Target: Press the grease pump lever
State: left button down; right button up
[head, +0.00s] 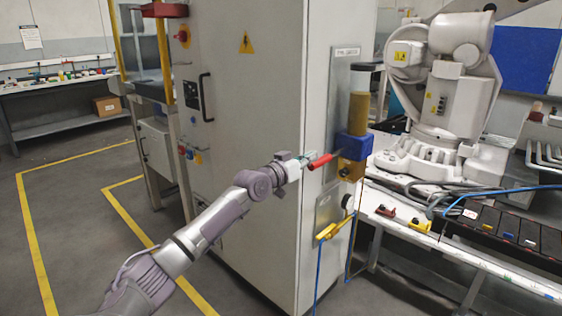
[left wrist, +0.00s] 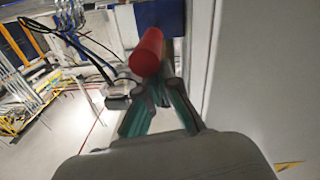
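The grease pump is mounted on the side of the grey cabinet in the head view, with an amber reservoir (head: 359,112) above a blue block (head: 353,147). Its red lever handle (head: 320,161) sticks out to the left of the block, tilted slightly down toward its free end. My left gripper (head: 303,160) is just left of that end. In the left wrist view the handle's round red end (left wrist: 147,52) lies just beyond and slightly above my left fingertips (left wrist: 156,90). The fingers converge with their tips close together, and nothing shows gripped between them. Contact with the handle cannot be told. My right gripper is not in view.
The tall grey cabinet (head: 255,120) stands close beside my left arm. A yellow holder (head: 336,226) with blue hoses hangs below the pump. A white robot arm (head: 450,90) and a bench with black trays (head: 510,237) are to the right. Open floor lies at left.

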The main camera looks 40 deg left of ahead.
pick_arm(q)
jog(key=s+a, duration=0.1)
jog(key=s, duration=0.9)
jog(key=shift+a+r+p, duration=0.2)
jog(key=shift+r+p, duration=0.1)
jog(key=shift+r, duration=0.05)
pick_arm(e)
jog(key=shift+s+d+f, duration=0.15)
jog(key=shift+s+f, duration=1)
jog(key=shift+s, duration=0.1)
